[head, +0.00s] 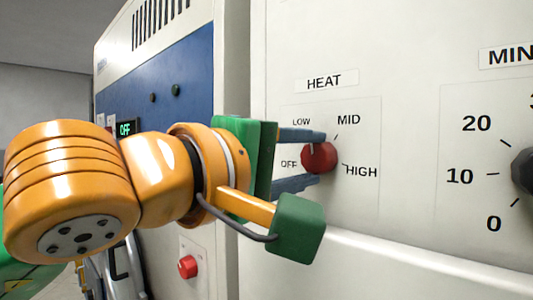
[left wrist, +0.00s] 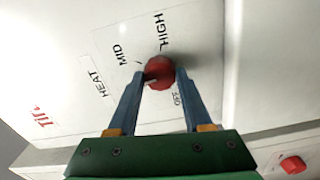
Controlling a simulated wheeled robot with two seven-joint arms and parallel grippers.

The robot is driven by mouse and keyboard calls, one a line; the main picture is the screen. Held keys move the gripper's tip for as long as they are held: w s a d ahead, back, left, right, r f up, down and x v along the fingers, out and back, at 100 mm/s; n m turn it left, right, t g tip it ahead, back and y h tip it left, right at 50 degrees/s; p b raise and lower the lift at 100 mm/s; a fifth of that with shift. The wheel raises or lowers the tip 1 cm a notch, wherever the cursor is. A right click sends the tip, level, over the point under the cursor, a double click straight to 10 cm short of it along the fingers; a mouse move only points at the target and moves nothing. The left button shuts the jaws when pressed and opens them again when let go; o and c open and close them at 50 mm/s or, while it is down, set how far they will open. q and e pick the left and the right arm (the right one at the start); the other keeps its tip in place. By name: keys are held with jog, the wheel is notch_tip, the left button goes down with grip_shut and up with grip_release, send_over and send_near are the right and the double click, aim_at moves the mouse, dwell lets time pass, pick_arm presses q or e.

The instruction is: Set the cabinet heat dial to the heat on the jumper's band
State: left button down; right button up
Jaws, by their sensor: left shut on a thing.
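The red heat dial (head: 320,160) is on the pale cabinet front under the label HEAT, with OFF, LOW, MID and HIGH around it. Its white mark points up and slightly left, toward LOW. My left gripper (head: 319,158) is shut on the dial, one blue finger above and one below it. In the left wrist view, the dial (left wrist: 160,68) sits between the tips of my left gripper (left wrist: 160,74); a finger hides the LOW label there. The jumper and its band are not in view. My right gripper is not in view.
A black minutes dial (head: 523,170) is at the right edge, with 0, 10 and 20 visible. On the left, a blue panel (head: 180,75) has a small display (head: 125,129) reading OFF. A red button (head: 187,267) is below, also visible in the left wrist view (left wrist: 292,164).

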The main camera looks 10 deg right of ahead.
pick_arm(q)
jog(key=m, duration=0.4)
jog(key=shift+r+m+p, duration=0.15)
jog(key=shift+m+p, duration=0.15)
jog(key=shift+p, duration=0.1)
jog(key=shift+m+p, duration=0.3)
jog(key=shift+m, duration=1.6)
jog(key=shift+c, duration=2.3)
grip_release()
jog(key=shift+o, duration=0.7)
jog(key=shift+d, duration=0.1)
jog(key=shift+f, duration=0.2)
